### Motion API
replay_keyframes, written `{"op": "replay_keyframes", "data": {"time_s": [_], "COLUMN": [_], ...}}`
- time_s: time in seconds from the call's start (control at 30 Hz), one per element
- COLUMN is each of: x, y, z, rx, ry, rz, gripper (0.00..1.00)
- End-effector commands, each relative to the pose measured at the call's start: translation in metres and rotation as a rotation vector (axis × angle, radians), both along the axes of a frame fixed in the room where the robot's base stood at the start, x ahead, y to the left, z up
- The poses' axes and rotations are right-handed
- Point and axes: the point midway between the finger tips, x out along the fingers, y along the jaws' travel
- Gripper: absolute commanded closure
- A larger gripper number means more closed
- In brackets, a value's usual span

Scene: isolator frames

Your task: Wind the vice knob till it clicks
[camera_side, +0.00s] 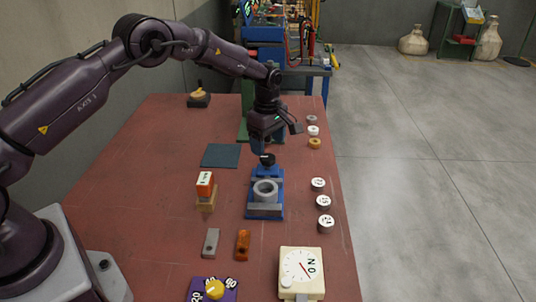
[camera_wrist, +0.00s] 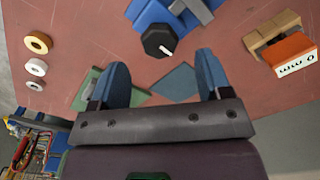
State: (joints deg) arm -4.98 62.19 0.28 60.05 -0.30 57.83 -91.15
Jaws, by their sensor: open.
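The blue vice (camera_side: 265,192) stands on the red table with a grey ring-shaped part (camera_side: 265,190) at its jaws. Its black knob (camera_side: 267,160) is at the far end of the vice. In the wrist view the knob (camera_wrist: 158,41) is a dark many-sided disc with a white mark, beside the blue vice body (camera_wrist: 170,12). My gripper (camera_side: 267,141) hangs just above and behind the knob in the side view. In the wrist view my gripper (camera_wrist: 163,78) has its two blue fingers wide apart with nothing between them. The knob lies beyond the fingertips, apart from them.
An orange-and-white block on a wooden block (camera_side: 206,190) stands left of the vice. A dial box (camera_side: 301,272) is at the front. A teal mat (camera_side: 221,156) lies flat behind left.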

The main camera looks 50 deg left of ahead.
Motion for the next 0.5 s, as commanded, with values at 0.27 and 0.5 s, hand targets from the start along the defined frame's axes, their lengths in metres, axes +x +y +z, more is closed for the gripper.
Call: {"op": "replay_keyframes", "data": {"time_s": [0.27,0.5], "x": [0.000,0.000], "y": [0.000,0.000], "z": [-0.039,-0.045], "rx": [0.001,0.000], "ry": [0.001,-0.003], "rz": [0.000,0.000], "gripper": [0.29,0.29]}}
